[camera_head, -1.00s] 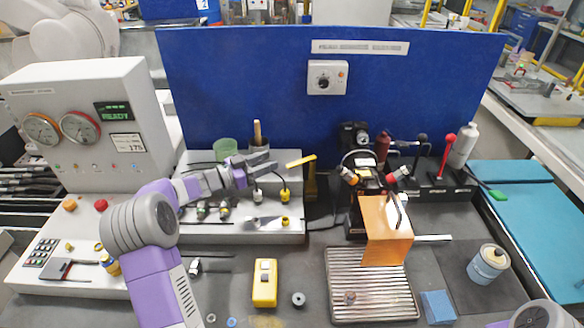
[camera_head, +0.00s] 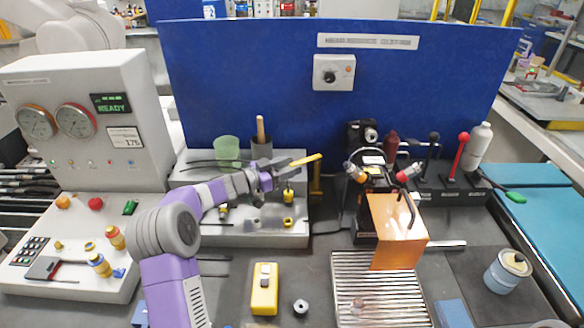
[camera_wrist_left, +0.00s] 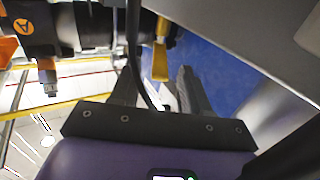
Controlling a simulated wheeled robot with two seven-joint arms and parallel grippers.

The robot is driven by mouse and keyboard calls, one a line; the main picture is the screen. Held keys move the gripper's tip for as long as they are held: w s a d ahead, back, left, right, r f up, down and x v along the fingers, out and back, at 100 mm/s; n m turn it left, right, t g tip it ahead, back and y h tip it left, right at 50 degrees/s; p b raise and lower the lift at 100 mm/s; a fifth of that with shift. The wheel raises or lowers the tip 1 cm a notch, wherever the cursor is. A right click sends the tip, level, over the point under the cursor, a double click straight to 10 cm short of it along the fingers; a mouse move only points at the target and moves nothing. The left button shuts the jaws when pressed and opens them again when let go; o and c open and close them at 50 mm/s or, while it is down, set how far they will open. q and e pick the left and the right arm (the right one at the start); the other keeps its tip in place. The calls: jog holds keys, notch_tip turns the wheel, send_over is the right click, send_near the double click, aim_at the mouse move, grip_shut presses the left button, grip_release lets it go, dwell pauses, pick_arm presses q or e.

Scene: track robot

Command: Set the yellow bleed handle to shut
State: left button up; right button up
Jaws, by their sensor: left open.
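The yellow bleed handle (camera_head: 307,160) is a flat yellow bar. In the head view it slants up to the right from beside the tips of my left gripper (camera_head: 282,171), above the grey block at the centre. In the left wrist view the handle (camera_wrist_left: 160,62) hangs just ahead of the gap between the fingers of my left gripper (camera_wrist_left: 157,84). The gripper is open, and I see nothing held. The handle's mount is partly hidden, and I cannot tell whether a finger touches it. My right gripper is not in view.
A blue panel (camera_head: 250,85) stands behind the grey block (camera_head: 265,232). A black machine with an orange guard (camera_head: 397,232) stands to the right. A dark cable (camera_wrist_left: 135,50) runs close to the left finger. A yellow box (camera_head: 264,288) lies on the table in front.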

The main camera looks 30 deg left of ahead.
pick_arm(q)
jog(key=shift+w+d, duration=0.4)
jog(key=shift+w, duration=0.15)
grip_shut()
